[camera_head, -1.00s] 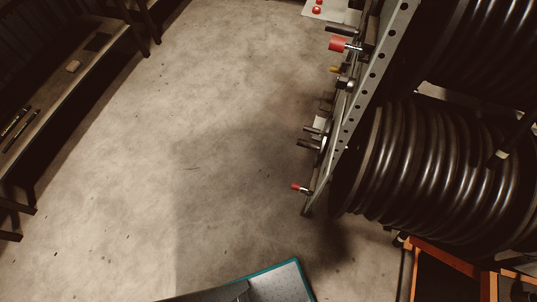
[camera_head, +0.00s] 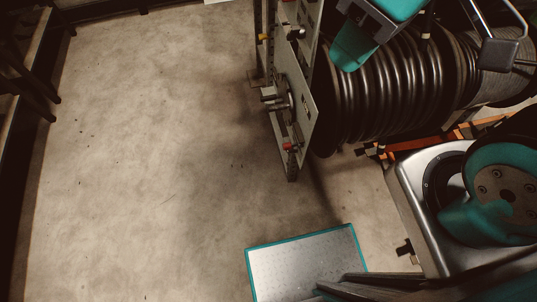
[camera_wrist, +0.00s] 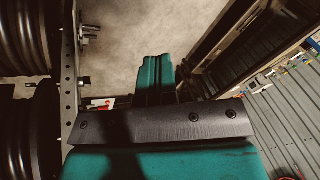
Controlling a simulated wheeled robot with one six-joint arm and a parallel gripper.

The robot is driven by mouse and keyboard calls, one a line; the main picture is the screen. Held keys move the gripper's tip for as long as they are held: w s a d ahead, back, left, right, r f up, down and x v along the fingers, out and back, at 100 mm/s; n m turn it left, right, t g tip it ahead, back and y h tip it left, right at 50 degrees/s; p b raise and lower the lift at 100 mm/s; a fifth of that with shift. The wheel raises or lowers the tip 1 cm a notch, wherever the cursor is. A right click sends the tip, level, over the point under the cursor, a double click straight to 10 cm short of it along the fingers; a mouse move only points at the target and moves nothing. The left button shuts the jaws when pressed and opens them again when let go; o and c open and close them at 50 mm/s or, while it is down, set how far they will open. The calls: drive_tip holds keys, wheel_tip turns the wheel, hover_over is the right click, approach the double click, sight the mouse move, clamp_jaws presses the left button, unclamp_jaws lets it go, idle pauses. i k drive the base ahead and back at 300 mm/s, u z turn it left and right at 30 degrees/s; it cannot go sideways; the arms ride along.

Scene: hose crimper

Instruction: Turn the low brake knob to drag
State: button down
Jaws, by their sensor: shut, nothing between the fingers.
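A small red knob (camera_head: 288,146) sits near the bottom end of the grey side panel (camera_head: 307,118) of the hose-reel rack in the head view. It looks like the low brake knob; its setting marks are too small to read. My gripper (camera_head: 350,52) is up at the right of the panel, in front of the black hose, well apart from the low knob. In the wrist view its teal fingers (camera_wrist: 154,72) are together with nothing between them. A red and white part (camera_wrist: 122,102) shows beside them, partly hidden by the dark gripper body.
Metal fittings (camera_head: 275,96) stick out from the panel above the low knob. A large black hose reel (camera_head: 390,95) fills the rack to the right. Open concrete floor (camera_head: 150,150) lies left of the panel. A bench (camera_head: 25,75) stands at the far left.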

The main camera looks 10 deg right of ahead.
sight(294, 149)
drive_tip(key=z, duration=1.6)
drive_tip(key=k, duration=1)
drive_tip(key=u, duration=1.55)
drive_tip(key=i, duration=0.45)
